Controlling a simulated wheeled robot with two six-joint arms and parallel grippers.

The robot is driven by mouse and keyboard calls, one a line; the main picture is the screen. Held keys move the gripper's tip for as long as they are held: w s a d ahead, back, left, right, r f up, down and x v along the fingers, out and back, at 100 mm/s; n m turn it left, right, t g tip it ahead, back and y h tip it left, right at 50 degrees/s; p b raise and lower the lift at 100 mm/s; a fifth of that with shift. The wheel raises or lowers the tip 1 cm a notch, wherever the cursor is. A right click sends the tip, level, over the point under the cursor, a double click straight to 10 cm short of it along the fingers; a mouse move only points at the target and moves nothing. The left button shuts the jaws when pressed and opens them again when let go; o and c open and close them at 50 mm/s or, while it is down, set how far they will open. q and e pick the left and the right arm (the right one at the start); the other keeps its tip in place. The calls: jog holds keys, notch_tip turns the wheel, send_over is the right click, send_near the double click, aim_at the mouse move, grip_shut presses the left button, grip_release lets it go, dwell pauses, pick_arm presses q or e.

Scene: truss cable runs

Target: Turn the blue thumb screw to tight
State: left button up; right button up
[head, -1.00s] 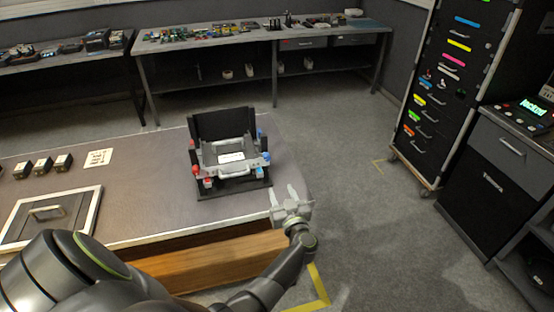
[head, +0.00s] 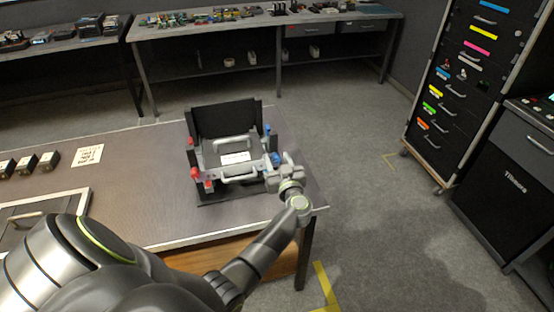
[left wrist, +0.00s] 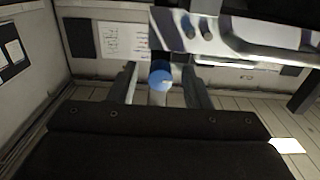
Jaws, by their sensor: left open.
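A black and grey frame unit (head: 235,160) stands on the table, with red knobs (head: 194,173) on its left side and blue ones on its right. The blue thumb screw (head: 275,159) is at the near right corner. In the left wrist view the round blue head of the thumb screw (left wrist: 160,77) shows between my two fingers, with a gap on both sides. My left gripper (head: 281,165) is open at that corner and partly covers the screw's surroundings in the head view. My right gripper is not in view.
Another blue knob (head: 267,129) sits farther back on the unit's right side. A white-edged panel (head: 85,207), small black blocks (head: 27,165) and a paper label (head: 88,155) lie at the left of the table. Floor right of the table is clear.

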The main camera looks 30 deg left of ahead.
pick_arm(q)
jog(key=shift+s+r, duration=0.1)
jog(key=shift+r, duration=0.05)
jog(key=shift+c, duration=0.3)
grip_shut()
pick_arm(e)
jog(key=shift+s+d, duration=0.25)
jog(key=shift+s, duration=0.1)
